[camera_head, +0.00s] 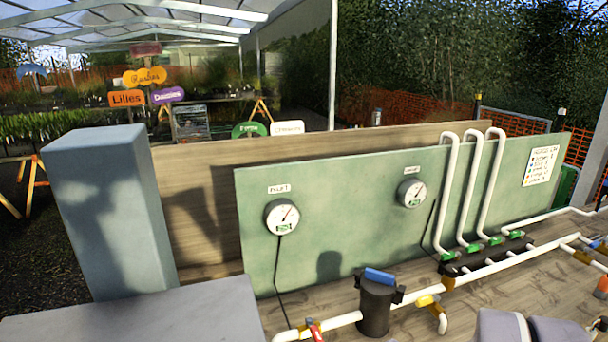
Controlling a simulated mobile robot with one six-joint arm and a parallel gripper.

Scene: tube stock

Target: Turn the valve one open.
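White pipes (520,262) run along the wooden bench top (480,300) in front of a green panel (340,230). Several coloured valve handles sit on them: a red handle (315,330) at the bottom, a yellow one (427,300), and a row of green ones (473,247). A blue handle (379,276) tops a dark canister (375,308). I cannot read any label marking valve one, so I cannot tell which it is or how it is set. Grey rounded parts (530,328) at the bottom right look like my arm. My gripper's fingers are not visible.
Two round gauges, left (282,216) and right (411,193), hang on the panel. A small colour-listed notice (541,166) is at its right. A tall grey block (110,210) and a grey flat surface (140,322) are at left. Upright white pipes (468,190) rise at right.

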